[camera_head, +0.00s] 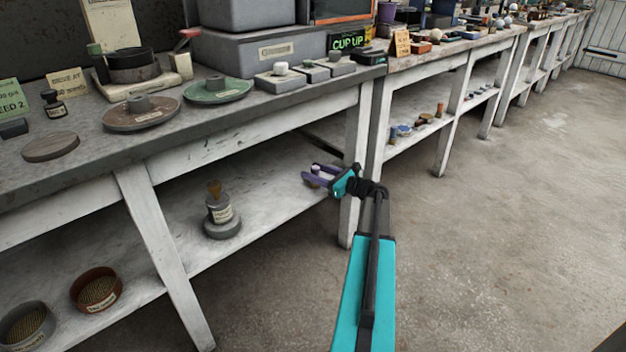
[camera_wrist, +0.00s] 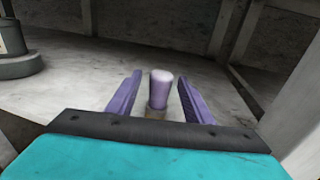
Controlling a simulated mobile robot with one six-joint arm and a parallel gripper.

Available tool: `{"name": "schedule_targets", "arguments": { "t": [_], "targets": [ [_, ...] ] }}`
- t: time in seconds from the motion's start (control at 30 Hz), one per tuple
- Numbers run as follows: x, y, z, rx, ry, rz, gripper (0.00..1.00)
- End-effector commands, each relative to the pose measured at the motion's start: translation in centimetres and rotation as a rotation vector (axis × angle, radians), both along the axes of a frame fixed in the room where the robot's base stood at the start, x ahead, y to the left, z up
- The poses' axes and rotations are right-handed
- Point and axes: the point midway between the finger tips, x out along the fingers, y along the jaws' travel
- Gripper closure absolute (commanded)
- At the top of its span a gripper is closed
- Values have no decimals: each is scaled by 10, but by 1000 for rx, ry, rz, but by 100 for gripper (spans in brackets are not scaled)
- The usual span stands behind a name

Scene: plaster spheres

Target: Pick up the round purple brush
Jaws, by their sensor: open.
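The round purple brush (camera_wrist: 160,88) stands upright on the lower shelf in the wrist view, with a pale lilac rounded top and a brownish part low down. My gripper (camera_wrist: 155,88) is open, with its two purple fingers on either side of the brush. Small gaps show between the brush and both fingers. In the head view my gripper (camera_head: 312,176) is over the right end of the lower shelf, by the bench leg. A pale bit of the brush (camera_head: 317,170) shows between the fingers there. The foot of the brush is hidden behind my gripper's body in the wrist view.
A grey bottle-like weight (camera_head: 221,212) stands on the lower shelf (camera_head: 270,200) to the left. A white bench leg (camera_head: 355,150) stands close to my gripper's right. The bench top (camera_head: 230,120) is above. The shelf behind the brush is clear.

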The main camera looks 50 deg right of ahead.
Motion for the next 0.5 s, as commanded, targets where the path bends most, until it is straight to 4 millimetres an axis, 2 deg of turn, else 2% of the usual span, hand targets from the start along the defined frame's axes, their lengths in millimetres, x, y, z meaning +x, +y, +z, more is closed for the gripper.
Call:
{"name": "schedule_targets", "arguments": {
  "t": [0.07, 0.33, 0.5],
  "targets": [
    [0, 0, 0, 0, 0, 0, 53],
    [0, 0, 0, 0, 0, -1, 97],
    [-1, -1, 0, 0, 0, -1, 98]
  ]
}}
